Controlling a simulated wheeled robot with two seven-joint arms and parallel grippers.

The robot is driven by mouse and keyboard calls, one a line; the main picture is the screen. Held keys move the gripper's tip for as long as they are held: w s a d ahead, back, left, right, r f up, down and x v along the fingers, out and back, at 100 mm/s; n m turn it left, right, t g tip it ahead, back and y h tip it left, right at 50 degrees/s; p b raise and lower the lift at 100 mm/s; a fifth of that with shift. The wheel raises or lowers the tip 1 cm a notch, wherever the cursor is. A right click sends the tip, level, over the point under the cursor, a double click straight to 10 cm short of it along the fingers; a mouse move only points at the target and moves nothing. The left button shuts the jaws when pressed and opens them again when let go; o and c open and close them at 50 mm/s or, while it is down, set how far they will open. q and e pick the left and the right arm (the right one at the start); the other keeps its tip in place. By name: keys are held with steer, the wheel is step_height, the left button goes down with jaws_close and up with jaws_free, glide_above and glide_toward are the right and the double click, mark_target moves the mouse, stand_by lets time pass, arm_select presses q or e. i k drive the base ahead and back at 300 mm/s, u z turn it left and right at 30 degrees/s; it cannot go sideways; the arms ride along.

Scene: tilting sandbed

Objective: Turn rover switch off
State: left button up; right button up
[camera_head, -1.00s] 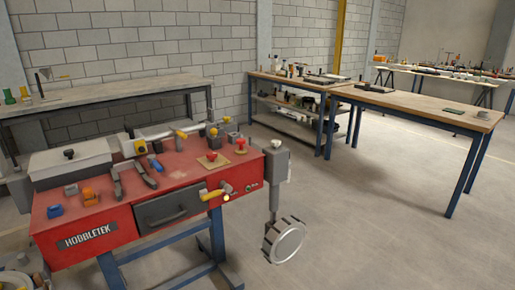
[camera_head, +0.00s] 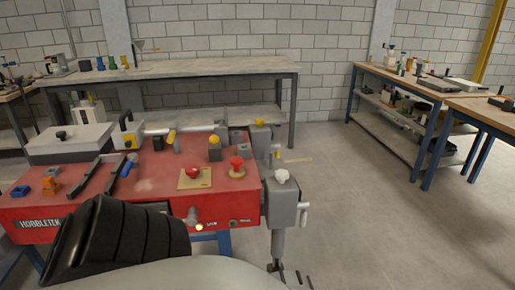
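No control labelled as the rover switch can be read. A red machine bench (camera_head: 130,192) marked HOBBLETEK stands at the left and middle. On its top, a red knob (camera_head: 194,174) sits on a tan square plate, and a second red knob (camera_head: 236,163) stands to its right. The front face has a small pale knob (camera_head: 192,216), a glowing yellow round light (camera_head: 199,227) and a small dark green round part (camera_head: 233,223). A dark ribbed part, seemingly of my own arm, covers the bench's lower front. I see neither gripper.
A grey box (camera_head: 281,203) with a white knob hangs on the bench's right end. A grey workbench (camera_head: 180,69) stands behind by the brick wall. Wooden tables (camera_head: 425,82) stand at the right. The floor (camera_head: 350,200) between is clear.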

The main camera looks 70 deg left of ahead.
mark_target(192, 172)
steer(key=i, duration=1.25)
steer(key=u, duration=2.55)
